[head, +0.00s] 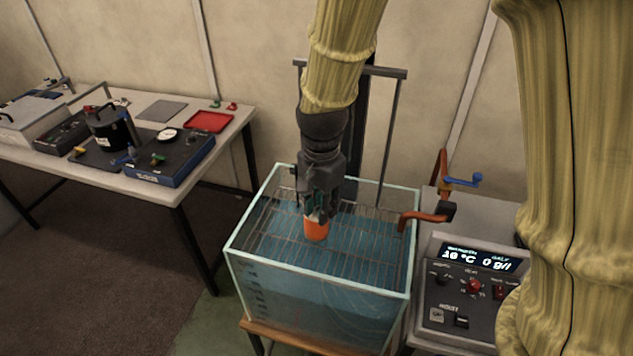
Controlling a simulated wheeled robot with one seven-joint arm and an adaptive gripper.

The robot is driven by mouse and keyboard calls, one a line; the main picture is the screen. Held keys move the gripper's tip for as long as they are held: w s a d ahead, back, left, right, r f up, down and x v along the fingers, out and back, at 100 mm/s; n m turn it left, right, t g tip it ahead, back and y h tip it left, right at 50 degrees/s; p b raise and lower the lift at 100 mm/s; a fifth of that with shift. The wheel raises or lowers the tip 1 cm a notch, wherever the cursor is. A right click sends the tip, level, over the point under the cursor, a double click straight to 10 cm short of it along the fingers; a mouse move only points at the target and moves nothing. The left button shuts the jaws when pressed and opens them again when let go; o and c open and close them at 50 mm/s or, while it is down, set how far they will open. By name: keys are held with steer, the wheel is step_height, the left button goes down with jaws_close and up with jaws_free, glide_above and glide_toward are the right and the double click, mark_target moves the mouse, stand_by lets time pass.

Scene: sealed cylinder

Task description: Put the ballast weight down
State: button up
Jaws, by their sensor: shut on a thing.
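An orange object, apparently the ballast weight (316,229), hangs below my gripper (317,207). My gripper is shut on its upper part and points down over the glass water tank (233,247). A wire rack (285,249) lies across the inside of the tank. The weight shows in front of the rack and the blue water. I cannot tell whether its lower end touches the rack.
A control box with a lit display (486,257) stands right of the tank, beside an orange pipe (425,215) and a blue-handled valve (463,181). A table (168,190) at left holds a blue instrument box (172,162), a black pot (111,128) and a red tray (208,122).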

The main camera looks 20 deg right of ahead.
steer(key=w+p, duration=0.1)
steer(key=w, duration=0.2)
steer(key=w+d+p, duration=0.1)
steer(key=w, duration=0.3)
steer(key=w+d+f+p, duration=0.1)
steer(key=w+p, duration=0.1)
steer(key=w, duration=0.1)
steer(key=shift+w+d, duration=0.15)
steer(key=shift+w, duration=0.2)
steer(key=shift+f+p, duration=1.1)
steer(key=shift+f, duration=0.65)
steer(key=shift+s+f, duration=0.1)
steer(key=shift+f, duration=0.3)
steer(key=o, duration=0.9)
steer(key=shift+s, duration=0.1)
steer(key=shift+o, duration=0.6)
steer(key=shift+f, duration=0.2)
steer(key=shift+r, duration=0.1)
